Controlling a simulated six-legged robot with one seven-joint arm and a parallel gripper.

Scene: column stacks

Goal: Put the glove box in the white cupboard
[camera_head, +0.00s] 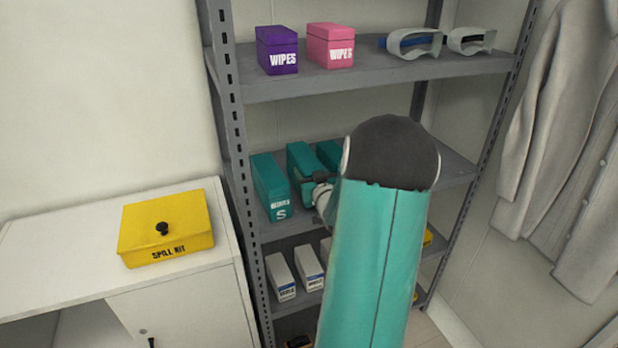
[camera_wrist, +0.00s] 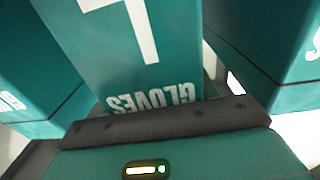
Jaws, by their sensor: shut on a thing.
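Three teal glove boxes stand side by side on the middle shelf. My gripper (camera_head: 312,180) is shut on the middle glove box (camera_head: 301,160), which is partly hidden behind my arm in the head view. In the wrist view this glove box (camera_wrist: 140,50) fills the middle, with "GLOVES" and a large letter like an L upside down. The left glove box (camera_head: 270,185) carries an S. The right glove box (camera_head: 329,153) is mostly hidden by my arm. The white cupboard (camera_head: 185,305) stands at the lower left; its door front looks shut.
A yellow spill kit (camera_head: 166,228) lies on the cupboard top. The grey rack's upright (camera_head: 230,100) stands between cupboard and shelves. Purple (camera_head: 277,50) and pink wipes boxes (camera_head: 330,45) and goggles (camera_head: 415,43) are on the shelf above. White boxes (camera_head: 281,278) stand below. Coats (camera_head: 565,130) hang at right.

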